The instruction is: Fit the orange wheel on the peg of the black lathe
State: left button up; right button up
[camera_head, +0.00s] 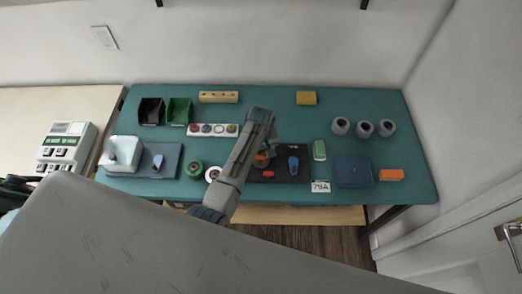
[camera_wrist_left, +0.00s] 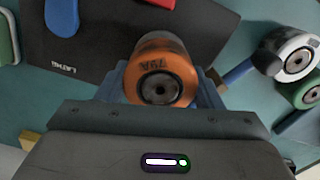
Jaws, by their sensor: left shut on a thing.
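The orange wheel (camera_wrist_left: 160,75), marked 79A, is held between the fingers of my left gripper (camera_wrist_left: 160,88). Its round face with a metal hub faces the wrist camera. In the head view only part of the orange wheel (camera_head: 261,160) shows beside my left gripper (camera_head: 262,152). The black lathe (camera_head: 299,176) is a dark plate with a blue handle and a red part, lying at the front middle of the table. In the wrist view the lathe (camera_wrist_left: 105,45) lies behind and beside the wheel. I cannot make out its peg. My right gripper is not in view.
A green block (camera_head: 319,150), a 79A card (camera_head: 320,186) and a blue square pad (camera_head: 353,171) are right of the lathe.

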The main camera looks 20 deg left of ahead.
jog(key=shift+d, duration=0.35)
pick_arm(q)
jog(key=shift+f, duration=0.6)
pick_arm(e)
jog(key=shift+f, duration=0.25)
pick_arm(q)
jog(key=shift+f+b, duration=0.25)
jog(key=shift+b, duration=0.05)
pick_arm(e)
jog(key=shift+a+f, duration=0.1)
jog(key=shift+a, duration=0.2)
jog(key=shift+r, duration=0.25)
pick_arm(q)
jog(key=shift+f+p, duration=0.2)
jog(key=shift+p, duration=0.15)
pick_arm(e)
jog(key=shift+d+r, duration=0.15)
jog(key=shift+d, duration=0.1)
pick_arm(q)
jog(key=o, duration=1.5)
jog(key=shift+c, duration=0.2)
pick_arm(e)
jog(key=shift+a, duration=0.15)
